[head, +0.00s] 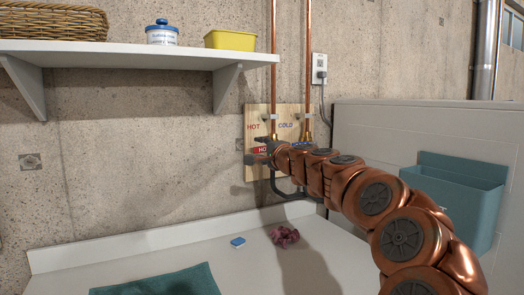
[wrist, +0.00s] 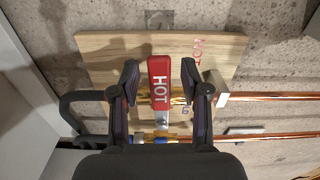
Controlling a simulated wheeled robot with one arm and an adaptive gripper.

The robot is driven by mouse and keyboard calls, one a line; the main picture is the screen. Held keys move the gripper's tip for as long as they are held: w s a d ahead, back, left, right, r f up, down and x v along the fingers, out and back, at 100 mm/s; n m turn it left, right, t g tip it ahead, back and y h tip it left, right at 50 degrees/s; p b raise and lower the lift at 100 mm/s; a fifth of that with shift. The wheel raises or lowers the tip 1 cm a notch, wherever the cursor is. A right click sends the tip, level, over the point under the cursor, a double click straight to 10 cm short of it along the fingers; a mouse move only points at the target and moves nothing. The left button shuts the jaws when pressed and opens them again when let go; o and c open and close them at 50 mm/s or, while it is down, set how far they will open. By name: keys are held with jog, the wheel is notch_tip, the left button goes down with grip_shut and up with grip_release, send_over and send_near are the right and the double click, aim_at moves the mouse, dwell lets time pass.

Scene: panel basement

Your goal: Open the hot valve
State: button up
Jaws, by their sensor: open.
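The hot valve has a red lever handle (wrist: 159,82) marked HOT, in the middle of the wrist view. In the head view a bit of the red HOT handle (head: 262,150) shows at the end of my arm. My gripper (wrist: 160,75) is open, with one dark finger on each side of the red handle and a gap to each. It also shows in the head view (head: 255,150), in front of the wooden board. The hot valve's body is partly hidden by my arm in the head view. A blue cold valve part (wrist: 160,140) shows below, partly covered by my gripper.
The wooden board (head: 256,115) carries HOT and COLD labels and two copper pipes (head: 274,60). A white counter (head: 200,250) below holds a teal cloth (head: 165,282), a blue-white sponge (head: 238,242) and a dark pink scrunchie (head: 285,236). A white shelf (head: 130,55) is at upper left.

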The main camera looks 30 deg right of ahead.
grip_shut()
dwell(0.6)
